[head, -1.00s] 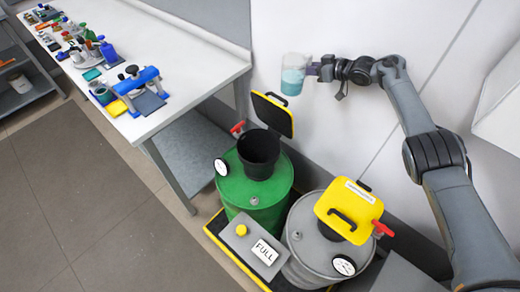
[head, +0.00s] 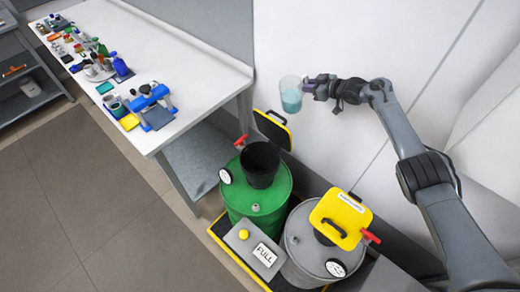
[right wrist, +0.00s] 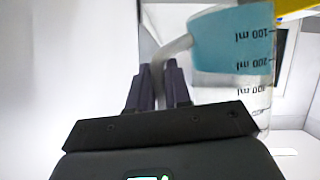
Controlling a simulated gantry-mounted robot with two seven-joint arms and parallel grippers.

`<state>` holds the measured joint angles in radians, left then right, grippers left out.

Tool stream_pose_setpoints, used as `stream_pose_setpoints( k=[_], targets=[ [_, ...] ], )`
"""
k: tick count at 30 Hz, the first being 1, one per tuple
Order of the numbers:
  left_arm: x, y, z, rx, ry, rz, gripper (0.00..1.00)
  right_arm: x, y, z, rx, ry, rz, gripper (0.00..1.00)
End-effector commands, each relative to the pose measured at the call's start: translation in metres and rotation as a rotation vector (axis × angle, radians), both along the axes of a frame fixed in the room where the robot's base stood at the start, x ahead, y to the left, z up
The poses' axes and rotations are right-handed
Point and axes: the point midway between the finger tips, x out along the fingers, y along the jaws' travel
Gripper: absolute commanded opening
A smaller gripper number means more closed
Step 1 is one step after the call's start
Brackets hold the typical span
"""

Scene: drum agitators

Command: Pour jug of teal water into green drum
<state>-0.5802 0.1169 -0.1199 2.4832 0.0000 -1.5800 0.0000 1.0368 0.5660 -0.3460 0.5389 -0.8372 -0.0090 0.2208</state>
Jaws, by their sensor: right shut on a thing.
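A clear jug of teal water (head: 290,97) is held up in the air in the head view, above and to the right of the green drum's open lid. My right gripper (head: 312,88) is shut on its handle, with the jug to its left. In the right wrist view the two fingers (right wrist: 159,88) pinch the handle, and the graduated jug (right wrist: 232,45) shows teal water inside. My left gripper is not in view.
A grey drum (head: 310,250) with a yellow lid (head: 341,219) and red handle stands right of the green drum. A white bench (head: 185,75) with bottles and tools is at left; the wall is behind the jug.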

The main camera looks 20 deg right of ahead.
Motion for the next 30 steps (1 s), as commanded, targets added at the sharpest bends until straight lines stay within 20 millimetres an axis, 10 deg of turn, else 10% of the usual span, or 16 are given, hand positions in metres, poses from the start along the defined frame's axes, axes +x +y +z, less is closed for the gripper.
stream_pose_setpoints(
  k=[9,30],
  targets=[
    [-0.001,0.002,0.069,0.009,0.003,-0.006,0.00,-0.003,0.011,0.032,-0.151,-0.049,0.002,0.00],
    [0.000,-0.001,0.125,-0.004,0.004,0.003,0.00,-0.011,0.040,0.040,-0.484,-0.155,0.000,0.00]
  ],
)
